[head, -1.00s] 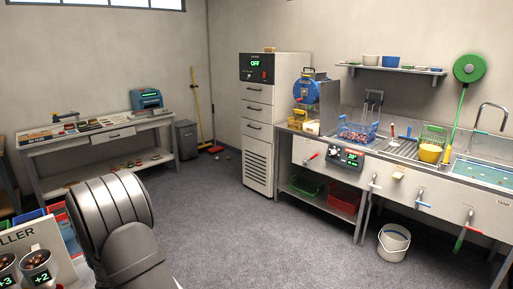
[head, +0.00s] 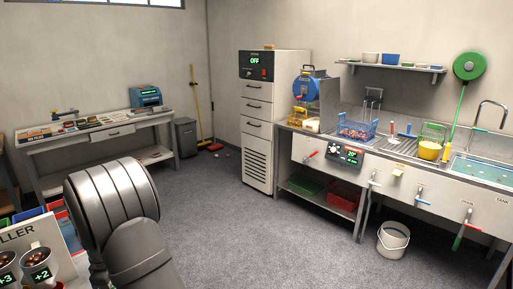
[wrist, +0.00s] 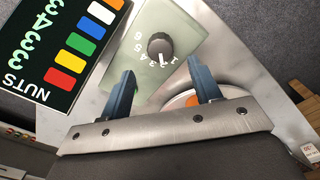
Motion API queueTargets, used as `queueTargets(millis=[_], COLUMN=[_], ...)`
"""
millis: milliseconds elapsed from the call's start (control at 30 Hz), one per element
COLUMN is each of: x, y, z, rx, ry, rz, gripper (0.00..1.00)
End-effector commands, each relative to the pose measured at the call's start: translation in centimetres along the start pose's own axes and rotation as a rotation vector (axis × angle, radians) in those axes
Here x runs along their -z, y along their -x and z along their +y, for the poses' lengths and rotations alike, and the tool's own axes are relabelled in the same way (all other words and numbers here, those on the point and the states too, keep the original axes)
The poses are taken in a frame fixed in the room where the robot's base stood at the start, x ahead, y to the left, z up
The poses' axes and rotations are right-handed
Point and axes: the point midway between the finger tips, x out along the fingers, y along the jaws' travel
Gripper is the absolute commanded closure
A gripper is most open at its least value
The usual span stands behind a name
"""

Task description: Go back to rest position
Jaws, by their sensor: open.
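My gripper (wrist: 161,70) shows in the wrist view with its two blue-grey fingers spread apart and nothing between their tips. Past the fingers is a pale green panel with a black dial knob (wrist: 161,47) and digits around it. A round white item with an orange centre (wrist: 190,98) is partly hidden behind the right finger and the metal crossbar. In the head view my arm fills the lower left, and my gripper does not show there.
A black board marked NUTS (wrist: 62,45) lies beside the dial. The sink counter (head: 400,175) is at the right, with a white bucket (head: 393,241) below. The middle floor is clear.

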Motion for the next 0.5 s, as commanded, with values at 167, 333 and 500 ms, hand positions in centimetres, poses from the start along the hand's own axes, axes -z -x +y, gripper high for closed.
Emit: queueTargets(millis=[167,333,500], x=[0.1,0.0,0.0], y=[3.8,7.1,10.5], z=[0.1,0.0,0.0], rx=[-0.004,-0.003,-0.003], ry=[0.0,0.0,0.0], rz=[0.003,0.003,0.003], gripper=[0.42,0.42,0.42])
